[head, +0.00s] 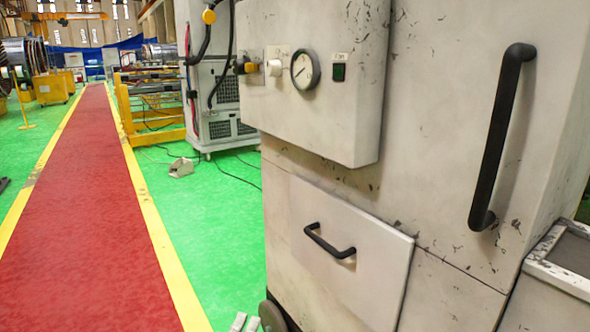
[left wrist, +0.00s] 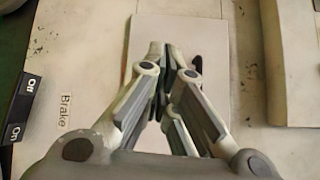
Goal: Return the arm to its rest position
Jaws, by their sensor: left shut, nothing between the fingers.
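The tips of my left gripper (head: 245,323) just show at the bottom edge of the head view, in front of the lower left of the worn white cabinet (head: 440,130). In the left wrist view my left gripper (left wrist: 172,62) is shut and empty, its fingers together in front of a pale panel (left wrist: 185,30) on the machine. A dark handle behind the fingers is mostly hidden. I cannot tell whether the fingers touch the panel. My right gripper is in neither view.
The cabinet has a panel with a black handle (head: 329,241), a tall black handle (head: 502,135) and a gauge (head: 305,69). A black Off/On switch (left wrist: 20,108) lies left of the gripper. The red walkway (head: 85,230) is clear.

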